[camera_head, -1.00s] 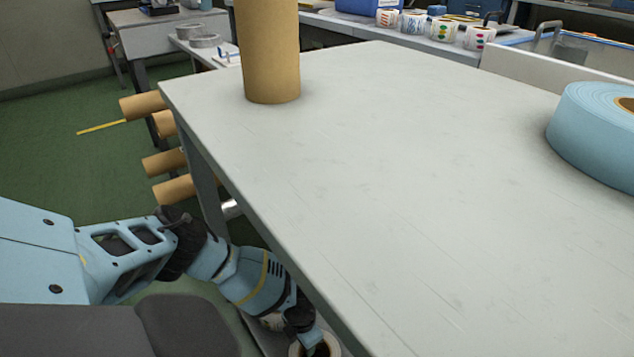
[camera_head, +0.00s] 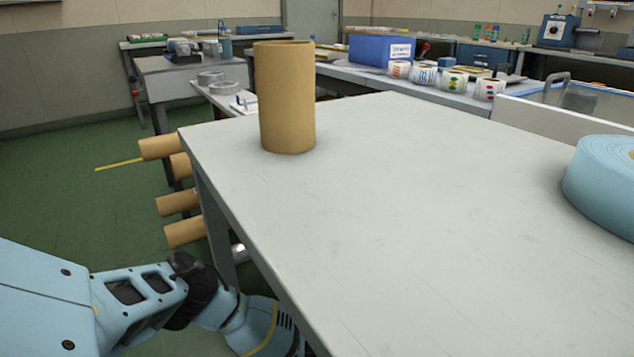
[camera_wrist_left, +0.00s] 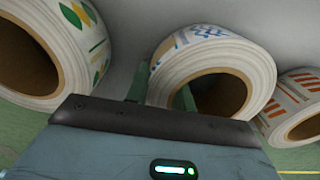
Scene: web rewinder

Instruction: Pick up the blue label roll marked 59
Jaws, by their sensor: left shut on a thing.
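In the left wrist view, a white label roll with blue print (camera_wrist_left: 222,62) and a brown core is in the middle. No number can be read on it. My left gripper (camera_wrist_left: 160,94) is shut on this roll's wall, with one finger outside it and the other in the core opening. In the head view only part of my left arm shows at the lower left; its gripper is below the picture. My right gripper is in neither view.
In the wrist view, a green-and-yellow label roll (camera_wrist_left: 85,35) is close on the left and an orange-print roll (camera_wrist_left: 292,92) on the right. The head view shows a grey table (camera_head: 400,190) with a cardboard tube (camera_head: 287,100) and large light-blue roll (camera_head: 605,190); its middle is clear.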

